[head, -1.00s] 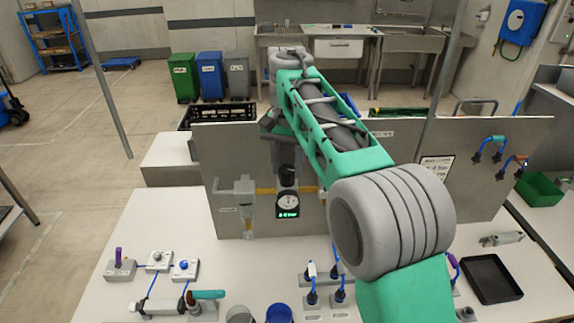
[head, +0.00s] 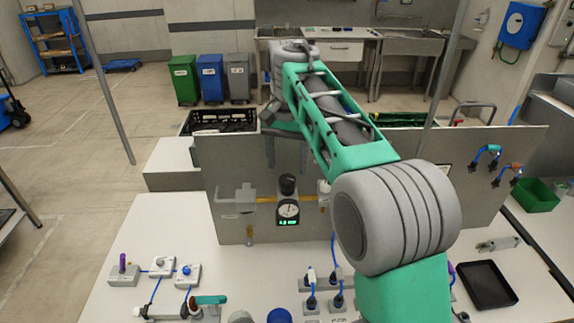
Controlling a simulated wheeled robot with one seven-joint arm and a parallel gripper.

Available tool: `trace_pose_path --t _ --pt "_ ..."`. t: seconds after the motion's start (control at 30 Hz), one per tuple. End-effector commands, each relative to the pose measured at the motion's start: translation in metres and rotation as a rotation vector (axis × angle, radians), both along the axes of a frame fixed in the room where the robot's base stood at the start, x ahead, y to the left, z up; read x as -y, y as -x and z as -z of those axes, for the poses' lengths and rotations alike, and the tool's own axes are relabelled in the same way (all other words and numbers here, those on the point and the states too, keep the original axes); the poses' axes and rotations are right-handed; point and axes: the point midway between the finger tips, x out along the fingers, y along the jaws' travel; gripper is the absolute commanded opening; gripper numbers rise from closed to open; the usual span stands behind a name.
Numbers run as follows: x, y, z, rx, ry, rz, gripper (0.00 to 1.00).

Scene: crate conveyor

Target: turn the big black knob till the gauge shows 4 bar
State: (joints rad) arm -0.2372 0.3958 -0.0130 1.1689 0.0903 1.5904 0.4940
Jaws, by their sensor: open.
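The big black knob (head: 288,184) sits on top of the regulator on the upright grey panel. The round gauge (head: 288,209) is just below it, with a green lit readout (head: 288,222) that appears to read 4.0 bar, though the digits are small. My arm hides part of the panel to the right.
Small valves and blue-hosed fittings (head: 186,270) stand on the white bench (head: 215,255) in front. A black tray (head: 487,285) lies at the right.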

Motion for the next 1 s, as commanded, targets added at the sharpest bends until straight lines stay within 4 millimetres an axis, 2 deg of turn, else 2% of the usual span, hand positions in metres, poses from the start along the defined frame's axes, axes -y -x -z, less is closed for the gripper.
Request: trace_pose_path --t 0.2,0.33,0.83,0.93,1.0 --pt "0.000 0.000 -0.025 0.003 0.001 0.000 0.61" --pt "0.000 0.001 -0.034 0.002 0.002 0.000 0.61" --pt "0.002 0.002 -0.035 0.005 0.001 -0.003 0.61" --pt "0.013 0.014 -0.033 0.031 -0.005 -0.022 0.61" --pt "0.027 0.030 -0.029 0.067 -0.009 -0.052 0.61"
